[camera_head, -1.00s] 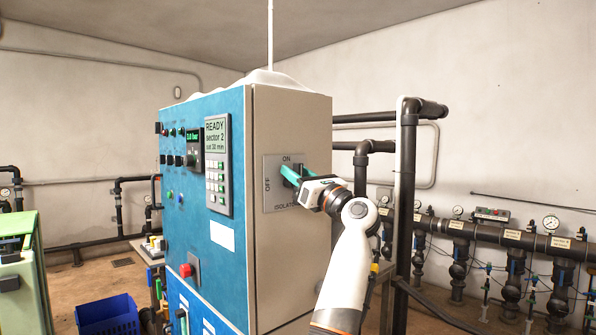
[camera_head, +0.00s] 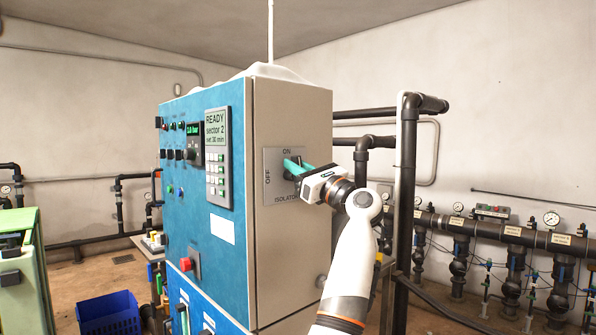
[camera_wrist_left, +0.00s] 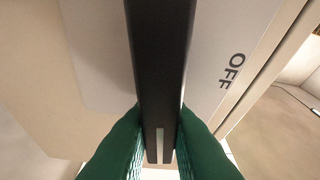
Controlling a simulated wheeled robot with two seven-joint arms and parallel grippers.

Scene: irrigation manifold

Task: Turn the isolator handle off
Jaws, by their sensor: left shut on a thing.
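The isolator plate (camera_head: 271,186) is on the grey side of the blue cabinet, marked ON at the top, OFF at the left and ISOLATOR below. My left gripper (camera_head: 292,167) reaches it from the right, with its green fingers at the handle. In the left wrist view the black handle (camera_wrist_left: 160,60), with a pale line near its end, lies between the green fingers (camera_wrist_left: 158,135), which are shut on it. The word OFF is to the right of the handle there. In the head view the fingers mostly hide the handle, so its exact angle is hard to tell.
The cabinet's blue front (camera_head: 200,255) carries buttons, a display and a red knob (camera_head: 186,264). A dark vertical pipe (camera_head: 406,190) stands just right of my arm. More pipes and gauges (camera_head: 551,219) line the right wall. A blue crate (camera_head: 108,314) is on the floor at left.

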